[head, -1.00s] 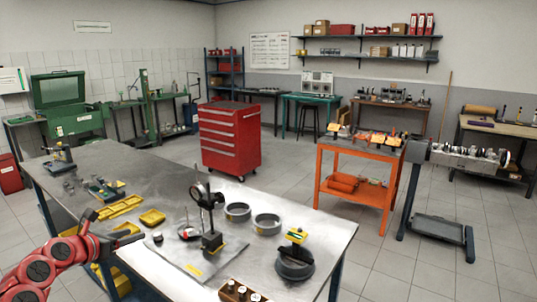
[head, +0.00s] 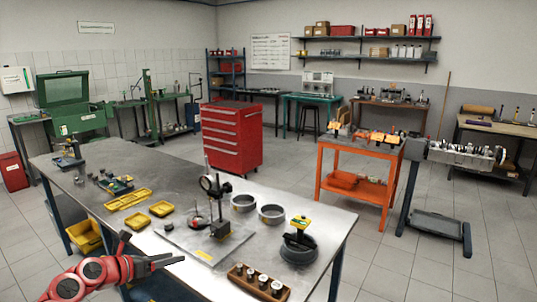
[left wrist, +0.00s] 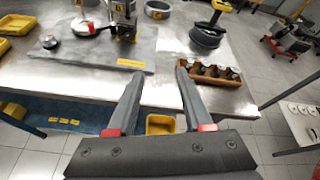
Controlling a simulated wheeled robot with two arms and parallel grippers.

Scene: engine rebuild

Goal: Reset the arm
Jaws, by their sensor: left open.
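My left gripper (head: 172,262), on a red arm, is at the near edge of the metal workbench (head: 165,200). It is open and empty. In the left wrist view its two dark fingers (left wrist: 160,76) stand apart, with the bench edge and floor between and beyond them. No part touches an object that I can see. My right gripper is in neither view.
On the bench are a dial-gauge stand (head: 218,210) on a plate, two grey rings (head: 271,213), a dark round part with a yellow-topped tool (head: 299,247), a wooden holder (head: 258,283) and yellow trays (head: 162,208). An orange cart (head: 352,190) stands at right.

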